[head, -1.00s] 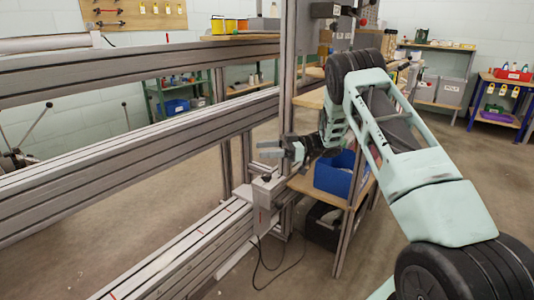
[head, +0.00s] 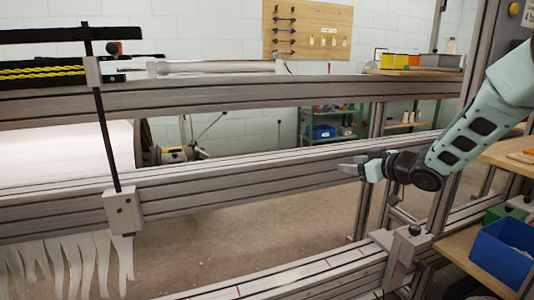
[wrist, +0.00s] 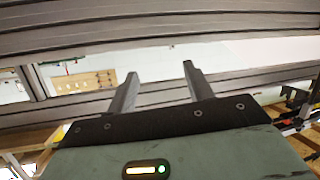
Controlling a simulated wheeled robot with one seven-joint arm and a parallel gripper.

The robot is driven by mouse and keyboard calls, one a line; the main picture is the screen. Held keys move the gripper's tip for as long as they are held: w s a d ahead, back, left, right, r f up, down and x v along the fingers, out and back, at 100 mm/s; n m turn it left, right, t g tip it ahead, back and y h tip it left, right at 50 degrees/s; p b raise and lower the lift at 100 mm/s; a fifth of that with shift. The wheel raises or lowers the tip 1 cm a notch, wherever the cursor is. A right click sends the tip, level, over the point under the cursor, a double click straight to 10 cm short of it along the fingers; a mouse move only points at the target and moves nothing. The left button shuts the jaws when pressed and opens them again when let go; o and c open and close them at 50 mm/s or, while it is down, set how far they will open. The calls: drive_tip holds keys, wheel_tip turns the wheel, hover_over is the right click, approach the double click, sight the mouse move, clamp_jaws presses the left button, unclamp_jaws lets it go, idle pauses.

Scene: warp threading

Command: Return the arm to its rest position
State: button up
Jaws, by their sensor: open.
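My gripper (head: 355,168) is at the right of the head view, in front of the middle grey rail (head: 270,170) of the loom frame. It points left and holds nothing. My pale green arm reaches in from the right edge. In the wrist view the two dark fingers of my gripper (wrist: 157,80) stand apart with empty space between them. Grey rails cross behind and above the fingertips. I cannot tell how far the fingers are from the rails.
A blue bin (head: 502,252) sits on a wooden shelf at the lower right. An upright post stands close to my arm. At the left, white cloth strips (head: 70,265) hang below the rail, beside a clamp block (head: 122,210) on a black rod. Open floor shows between the rails.

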drive_tip(key=s+a+m+g+h, duration=0.1)
drive_tip(key=s+a+g+h, duration=0.15)
drive_tip(key=s+a, duration=0.45)
drive_tip(key=s+a+f+g+h, duration=0.25)
drive_tip(key=s+g, duration=0.25)
drive_tip(key=s, duration=1.4)
drive_tip(key=s+a+f+g+h, duration=0.1)
drive_tip(key=s+f+g+h, duration=0.3)
drive_tip(key=s, duration=1.5)
wheel_tip(320, 180, up, 36)
drive_tip(key=s+y+p, duration=0.1)
drive_tip(key=p, duration=3.4)
drive_tip(key=shift+r+n+g+y, duration=0.2)
drive_tip(key=shift+n+g+y, duration=0.1)
drive_tip(key=shift+g+y, duration=0.15)
